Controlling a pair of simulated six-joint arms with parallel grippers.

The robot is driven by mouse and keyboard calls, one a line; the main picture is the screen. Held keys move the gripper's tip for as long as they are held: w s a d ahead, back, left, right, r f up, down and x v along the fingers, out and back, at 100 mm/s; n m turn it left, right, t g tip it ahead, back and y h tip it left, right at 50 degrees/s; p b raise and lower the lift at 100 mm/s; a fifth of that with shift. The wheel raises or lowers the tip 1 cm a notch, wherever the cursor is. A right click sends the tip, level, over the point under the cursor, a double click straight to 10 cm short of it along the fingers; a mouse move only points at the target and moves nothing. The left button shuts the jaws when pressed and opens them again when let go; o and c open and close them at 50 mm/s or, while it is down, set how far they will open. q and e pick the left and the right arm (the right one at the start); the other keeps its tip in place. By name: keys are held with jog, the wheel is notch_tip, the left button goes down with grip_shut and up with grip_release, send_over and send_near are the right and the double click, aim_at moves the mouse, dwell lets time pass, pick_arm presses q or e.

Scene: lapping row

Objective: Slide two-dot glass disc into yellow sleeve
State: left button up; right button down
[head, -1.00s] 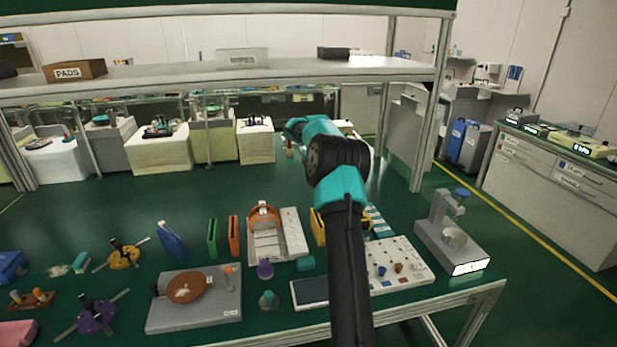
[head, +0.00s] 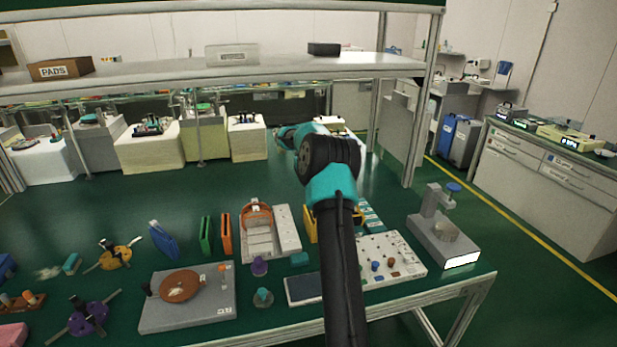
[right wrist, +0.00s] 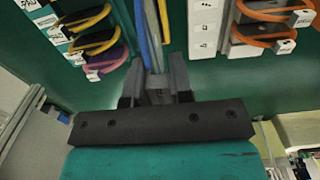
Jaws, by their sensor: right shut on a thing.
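The yellow sleeve (head: 309,224) stands on the bench, partly hidden behind my right arm in the head view. In the right wrist view a narrow yellow strip (right wrist: 164,20) of it shows just beyond the fingers. My right gripper (right wrist: 156,78) is shut on a thin, bluish, edge-on thing (right wrist: 145,35), which looks like the glass disc. Its face and dots cannot be seen. It lies alongside the yellow strip; I cannot tell whether it is inside the sleeve. The arm hides the right gripper in the head view. My left gripper is not in view.
Blue (head: 163,240), green (head: 207,235) and orange (head: 226,233) sleeves stand left of the yellow one. A holder with an orange ring (head: 257,212) is close by. A grey lapping plate (head: 215,310), a white peg board (head: 405,262) and a gauge stand (head: 440,235) surround the front area.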

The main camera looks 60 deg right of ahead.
jog(key=shift+f, duration=0.85)
jog(key=shift+f, duration=4.95)
dwell(1.1)
jog(key=c, duration=0.9)
grip_release()
